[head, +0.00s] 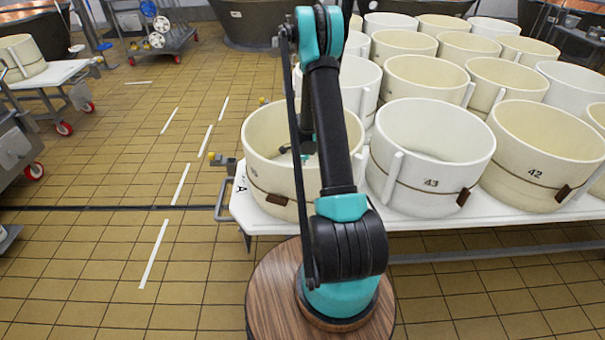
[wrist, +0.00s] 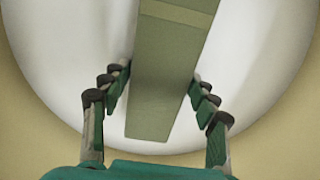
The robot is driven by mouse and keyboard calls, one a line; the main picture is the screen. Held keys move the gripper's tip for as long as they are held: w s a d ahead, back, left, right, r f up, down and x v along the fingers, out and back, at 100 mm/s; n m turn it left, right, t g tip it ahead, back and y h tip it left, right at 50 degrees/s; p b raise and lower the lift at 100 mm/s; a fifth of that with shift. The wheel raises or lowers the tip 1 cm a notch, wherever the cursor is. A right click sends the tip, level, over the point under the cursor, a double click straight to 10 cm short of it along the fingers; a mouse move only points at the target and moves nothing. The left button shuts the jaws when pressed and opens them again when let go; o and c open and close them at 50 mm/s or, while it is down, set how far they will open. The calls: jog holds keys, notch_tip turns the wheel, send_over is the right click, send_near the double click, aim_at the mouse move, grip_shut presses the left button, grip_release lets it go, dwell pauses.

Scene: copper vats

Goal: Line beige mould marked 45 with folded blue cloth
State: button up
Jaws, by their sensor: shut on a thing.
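A beige mould (head: 262,130) with a brown strap stands at the front left corner of the white table. Its mark is too small and partly covered to read. My arm passes in front of it, and my gripper (head: 300,150) is down inside its opening. In the wrist view my gripper (wrist: 160,98) has its fingers on both sides of a long flat olive-green strip (wrist: 165,65), likely the folded cloth, though it does not look blue. The strip runs up out of the top of the view. Behind it is a bright white rounded surface with a beige border.
A white mould marked 43 (head: 432,145) stands close on the right, then a beige mould marked 42 (head: 540,150). Several more moulds crowd the white table (head: 400,222) behind. Tiled floor (head: 110,170) is open at the left, with a wheeled cart (head: 160,45) beyond.

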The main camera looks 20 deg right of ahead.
jog(key=shift+f, duration=0.9)
dwell(1.3)
jog(key=o, duration=1.4)
jog(key=shift+r, duration=0.1)
